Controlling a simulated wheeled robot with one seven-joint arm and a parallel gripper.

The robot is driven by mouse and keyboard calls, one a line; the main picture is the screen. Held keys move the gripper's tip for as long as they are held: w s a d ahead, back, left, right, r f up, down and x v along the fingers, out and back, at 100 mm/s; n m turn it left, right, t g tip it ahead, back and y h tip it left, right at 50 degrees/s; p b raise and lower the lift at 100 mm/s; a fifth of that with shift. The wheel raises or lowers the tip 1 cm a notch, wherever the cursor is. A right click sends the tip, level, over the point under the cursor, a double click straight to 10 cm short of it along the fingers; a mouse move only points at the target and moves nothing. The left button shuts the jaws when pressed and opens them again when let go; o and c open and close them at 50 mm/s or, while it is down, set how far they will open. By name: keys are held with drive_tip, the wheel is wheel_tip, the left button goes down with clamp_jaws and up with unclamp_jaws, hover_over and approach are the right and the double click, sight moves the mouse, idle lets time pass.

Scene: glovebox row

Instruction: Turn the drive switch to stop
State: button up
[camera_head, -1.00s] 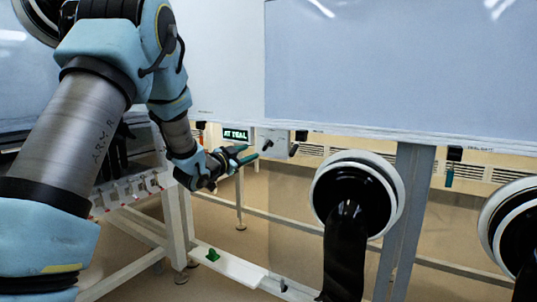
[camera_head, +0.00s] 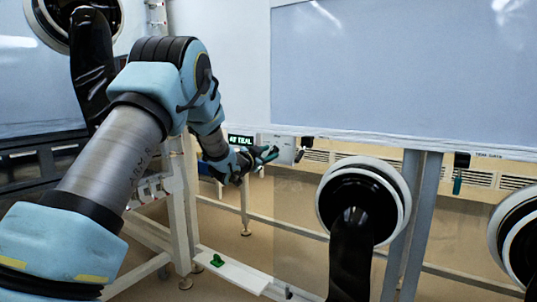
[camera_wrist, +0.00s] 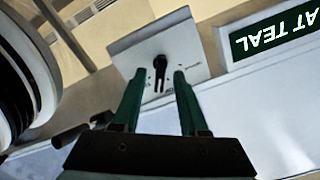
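The drive switch is a small black knob (camera_wrist: 160,66) on a pale grey square plate (camera_wrist: 180,46) in the wrist view. Its pointer runs up and down in that picture. The plate (camera_head: 284,148) also shows in the head view, under the front edge of the cabinet. My gripper (camera_head: 270,154) is just left of the plate there. In the wrist view its two green fingers are apart, one on each side of the knob's lower end, with nothing held. I cannot tell whether they touch the knob. Switch position labels are not readable.
A round glove port (camera_head: 388,174) with a hanging black glove (camera_head: 350,250) stands right of the plate. A white ledge with a green piece (camera_head: 217,260) lies below.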

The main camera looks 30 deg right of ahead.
clamp_jaws()
idle(0.6)
drive_tip(key=n+p, duration=0.1)
drive_tip(key=n, duration=0.1)
drive_tip(key=shift+a+r+n, duration=0.1)
drive_tip(key=shift+n, duration=0.3)
drive_tip(key=shift+n+p, duration=0.9)
drive_tip(key=shift+n, duration=0.6)
drive_tip(key=shift+o, duration=0.5)
unclamp_jaws()
